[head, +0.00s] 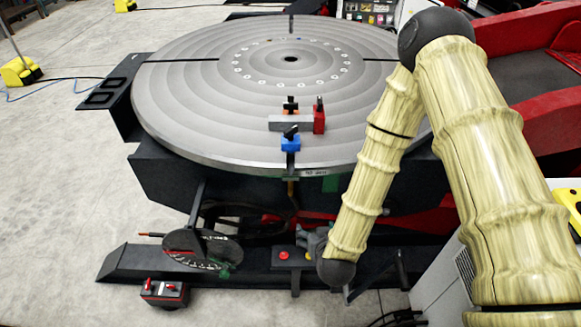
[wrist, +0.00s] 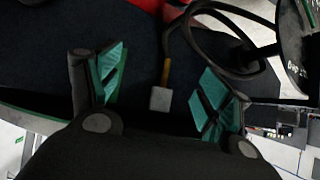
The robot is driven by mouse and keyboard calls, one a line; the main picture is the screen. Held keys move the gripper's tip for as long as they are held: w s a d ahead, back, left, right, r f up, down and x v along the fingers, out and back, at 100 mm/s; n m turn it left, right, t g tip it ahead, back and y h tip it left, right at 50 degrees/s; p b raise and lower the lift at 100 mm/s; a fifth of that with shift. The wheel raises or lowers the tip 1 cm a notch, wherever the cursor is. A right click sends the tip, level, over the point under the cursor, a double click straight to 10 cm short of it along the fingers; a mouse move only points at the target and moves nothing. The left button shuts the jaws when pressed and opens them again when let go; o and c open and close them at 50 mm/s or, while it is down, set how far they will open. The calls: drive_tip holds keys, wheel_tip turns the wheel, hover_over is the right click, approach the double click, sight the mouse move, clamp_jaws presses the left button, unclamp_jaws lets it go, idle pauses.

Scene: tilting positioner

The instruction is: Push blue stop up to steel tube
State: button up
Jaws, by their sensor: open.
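The steel tube (head: 283,123) is a short grey bar lying crosswise on the round grey turntable (head: 190,110) in the head view. A red block (head: 319,122) stands at its right end. The blue stop (head: 290,144), with a black knob on top, sits just in front of the tube, near the turntable's front rim. The knob hides any gap between them. My gripper is low in front of the turntable, partly hidden by my arm. In the wrist view my gripper (wrist: 160,85) is open and empty, its teal pads wide apart. Neither stop nor tube shows there.
A black clamp (head: 290,105) stands at the tube's far side. A grey square piece (wrist: 161,99) on an orange stem shows between my fingers in the wrist view. A black handwheel (head: 203,248) is low on the left. The turntable's left part is clear.

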drive_tip(key=w+a+r+t+b, duration=0.1)
drive_tip(key=w+a+r+t, duration=0.3)
drive_tip(key=w+r, duration=0.3)
drive_tip(key=m+t+h+b, duration=0.1)
drive_tip(key=t+h, duration=0.1)
drive_tip(key=t, duration=0.2)
approach(291, 139)
drive_tip(key=w, duration=0.1)
drive_tip(key=shift+w+r+p, duration=0.15)
drive_tip(key=shift+w+p, duration=0.95)
drive_tip(key=shift+w, duration=3.9)
drive_tip(key=c, duration=1.6)
